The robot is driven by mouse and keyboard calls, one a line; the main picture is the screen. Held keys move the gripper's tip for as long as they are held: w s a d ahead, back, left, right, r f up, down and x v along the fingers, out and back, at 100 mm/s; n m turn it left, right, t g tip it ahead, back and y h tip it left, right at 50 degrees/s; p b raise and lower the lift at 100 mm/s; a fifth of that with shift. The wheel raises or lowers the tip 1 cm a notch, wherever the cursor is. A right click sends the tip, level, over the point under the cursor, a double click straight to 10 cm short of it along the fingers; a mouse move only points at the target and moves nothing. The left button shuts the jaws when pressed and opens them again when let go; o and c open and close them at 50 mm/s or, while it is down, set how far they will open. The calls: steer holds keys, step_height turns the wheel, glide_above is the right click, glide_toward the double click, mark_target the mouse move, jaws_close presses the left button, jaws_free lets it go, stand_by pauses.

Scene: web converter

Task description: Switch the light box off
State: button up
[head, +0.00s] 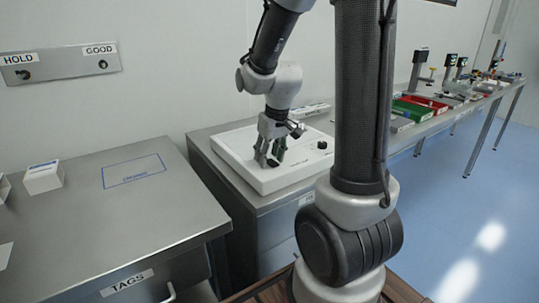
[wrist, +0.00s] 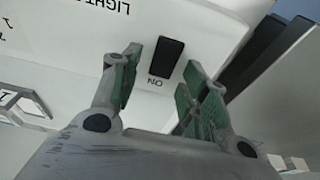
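The light box (head: 297,170) is a white, low, flat box on the metal bench under my arm. The wrist view shows its white face (wrist: 65,35) with part of the word "LIGHT" upside down. A black rocker switch (wrist: 166,57) sits on that face, with "ON" printed beside it. My gripper (head: 270,161) is over the light box, fingers pointing down. In the wrist view my gripper (wrist: 163,68) is open and empty, with green-padded fingertips on either side of the switch. I cannot tell whether the fingertips touch the face, or which way the rocker is pressed.
A black knob (head: 322,145) stands on the right part of the box top. A metal table labelled TAGS (head: 125,283) is at the left, with a small white box (head: 43,178). A HOLD/GOOD switch panel (head: 62,64) is on the wall. Trays and devices line the right bench.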

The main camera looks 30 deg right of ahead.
mark_target(275, 164)
steer(key=v, duration=1.2)
